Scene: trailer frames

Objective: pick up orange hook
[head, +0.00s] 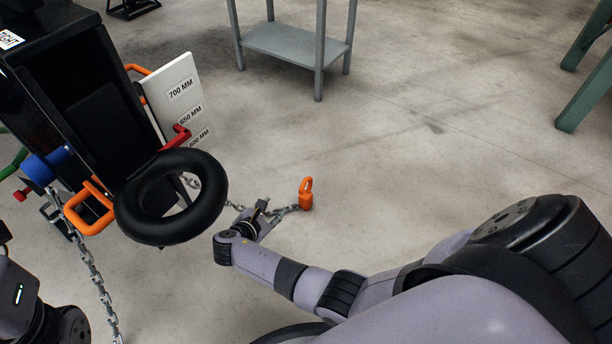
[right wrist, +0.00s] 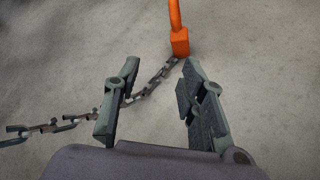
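The orange hook (head: 306,195) is at the end of a metal chain, right of the trailer frame, in the head view. In the right wrist view the orange hook (right wrist: 180,38) is at the top, its upper part cut off by the picture edge. My right gripper (head: 262,207) is close to it on its left in the head view. In the right wrist view my right gripper (right wrist: 158,85) is open, its fingers apart, with the hook beyond the fingertips. The chain (right wrist: 153,84) passes across the space between the fingers. My left gripper is not in view; only part of my left arm shows.
The black trailer frame (head: 98,100) with a black ring (head: 206,205), a white height board (head: 172,88) and another orange loop (head: 84,222) stands at left. A second chain (head: 92,270) hangs there. A grey table (head: 285,42) stands behind.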

